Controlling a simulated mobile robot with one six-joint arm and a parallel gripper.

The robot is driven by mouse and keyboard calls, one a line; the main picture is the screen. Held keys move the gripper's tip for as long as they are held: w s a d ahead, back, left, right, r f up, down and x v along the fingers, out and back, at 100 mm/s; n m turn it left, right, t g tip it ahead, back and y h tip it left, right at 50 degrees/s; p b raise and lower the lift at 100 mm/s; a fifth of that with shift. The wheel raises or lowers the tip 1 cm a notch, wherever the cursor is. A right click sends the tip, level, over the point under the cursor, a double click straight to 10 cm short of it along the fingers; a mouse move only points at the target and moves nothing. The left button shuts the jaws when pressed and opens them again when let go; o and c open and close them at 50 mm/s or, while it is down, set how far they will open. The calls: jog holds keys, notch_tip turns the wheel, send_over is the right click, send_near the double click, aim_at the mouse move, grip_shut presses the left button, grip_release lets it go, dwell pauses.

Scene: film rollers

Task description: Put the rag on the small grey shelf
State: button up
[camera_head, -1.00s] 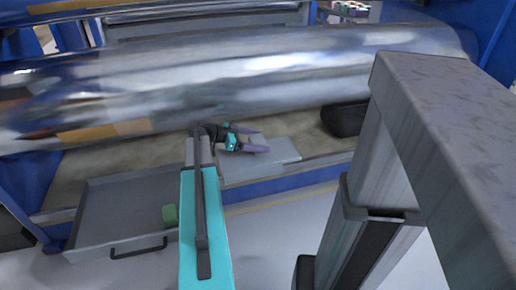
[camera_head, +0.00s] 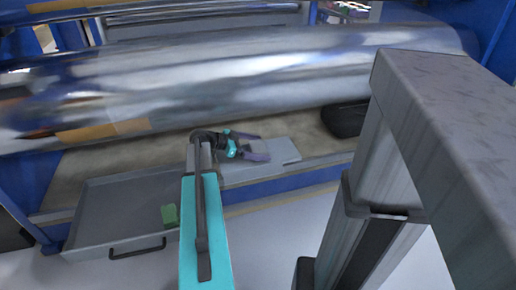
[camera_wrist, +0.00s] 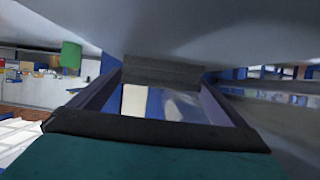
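In the wrist view my gripper (camera_wrist: 165,85) has a finger on each side and a flat grey folded thing, which looks like the rag (camera_wrist: 163,72), spans the space between the tips. It lies close against the grey surface at the top of that view. I cannot tell whether the fingers press on it.
A grey tray (camera_head: 100,205) with a black handle is at the left, with a green block (camera_head: 170,215) in it. A large shiny roller (camera_head: 250,80) runs across behind the shelf. A black object (camera_head: 345,119) lies right of the shelf. A grey post (camera_head: 375,190) stands at the right.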

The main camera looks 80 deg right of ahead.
jog(key=shift+r, duration=0.15)
jog(key=p+v, duration=0.2)
jog(key=v, duration=1)
dwell(0.8)
